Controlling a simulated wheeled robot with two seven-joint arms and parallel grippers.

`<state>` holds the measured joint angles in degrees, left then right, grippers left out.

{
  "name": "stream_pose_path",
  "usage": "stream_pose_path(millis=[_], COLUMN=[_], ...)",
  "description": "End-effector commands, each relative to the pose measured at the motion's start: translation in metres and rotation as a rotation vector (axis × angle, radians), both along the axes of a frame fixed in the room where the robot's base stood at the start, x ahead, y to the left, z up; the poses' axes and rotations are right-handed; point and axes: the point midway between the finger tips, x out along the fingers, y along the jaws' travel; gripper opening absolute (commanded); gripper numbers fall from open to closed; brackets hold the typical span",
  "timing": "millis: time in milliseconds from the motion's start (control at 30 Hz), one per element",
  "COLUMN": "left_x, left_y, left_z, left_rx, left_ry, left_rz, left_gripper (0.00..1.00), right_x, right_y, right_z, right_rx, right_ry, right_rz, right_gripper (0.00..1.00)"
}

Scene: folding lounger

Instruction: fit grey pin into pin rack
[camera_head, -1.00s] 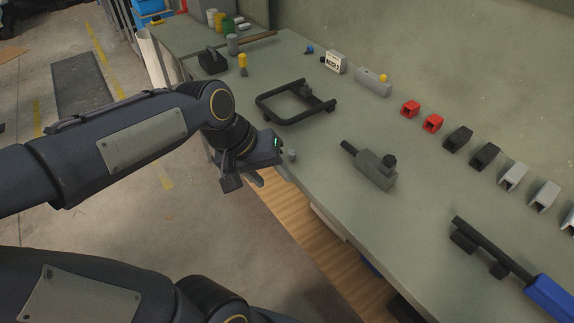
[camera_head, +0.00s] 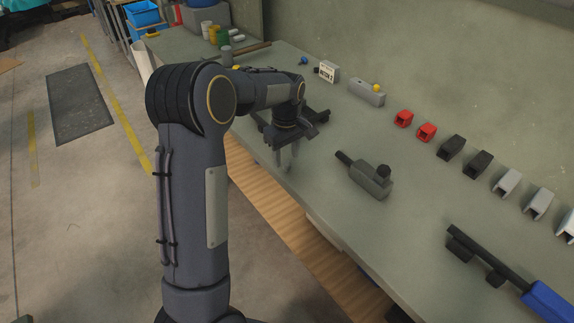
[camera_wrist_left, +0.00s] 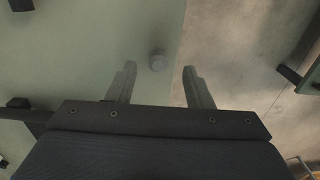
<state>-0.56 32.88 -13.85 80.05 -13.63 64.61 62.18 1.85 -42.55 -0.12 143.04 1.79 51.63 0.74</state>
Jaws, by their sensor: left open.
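My left gripper (camera_wrist_left: 160,75) is open and empty. In the head view, my left gripper (camera_head: 286,160) points down over the near edge of the bench, and the pin is hard to make out among its fingers. My right gripper is out of view.
On the bench (camera_head: 325,207), a grey device with a black knob (camera_head: 370,178) stands right of my gripper. Red, black and light brackets (camera_head: 450,147) line the back. A black frame (camera_head: 318,115) lies partly behind my gripper. A blue-handled tool (camera_head: 545,300) lies at front right.

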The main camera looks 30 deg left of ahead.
Motion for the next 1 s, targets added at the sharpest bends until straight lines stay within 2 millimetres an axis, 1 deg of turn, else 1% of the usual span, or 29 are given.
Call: stream_pose_path(millis=[100,233,333,533,567,900,1000], left_x=[0.001,0.001,0.001,0.001,0.001,0.001,0.002], left_y=[-0.002,-0.002,-0.002,-0.002,-0.002,-0.002,-0.002], left_z=[-0.019,-0.035,-0.04,-0.041,-0.041,-0.04,-0.04], left_rx=[-0.001,-0.001,-0.001,-0.001,-0.001,-0.001,-0.001], left_ry=[0.006,0.003,0.001,0.0,0.0,-0.001,-0.001], left_rz=[-0.001,-0.002,-0.001,-0.001,-0.001,-0.001,-0.001], left_gripper=[0.46,0.46,0.46,0.46,0.44,0.0,0.0], right_x=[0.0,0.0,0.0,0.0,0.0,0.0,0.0], right_y=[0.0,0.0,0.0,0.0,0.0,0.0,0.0], right_z=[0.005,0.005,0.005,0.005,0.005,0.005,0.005], right_rx=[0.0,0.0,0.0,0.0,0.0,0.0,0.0], right_ry=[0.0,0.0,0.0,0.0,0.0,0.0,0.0], right_rz=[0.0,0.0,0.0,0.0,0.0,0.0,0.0], right_gripper=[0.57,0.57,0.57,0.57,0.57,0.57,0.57])
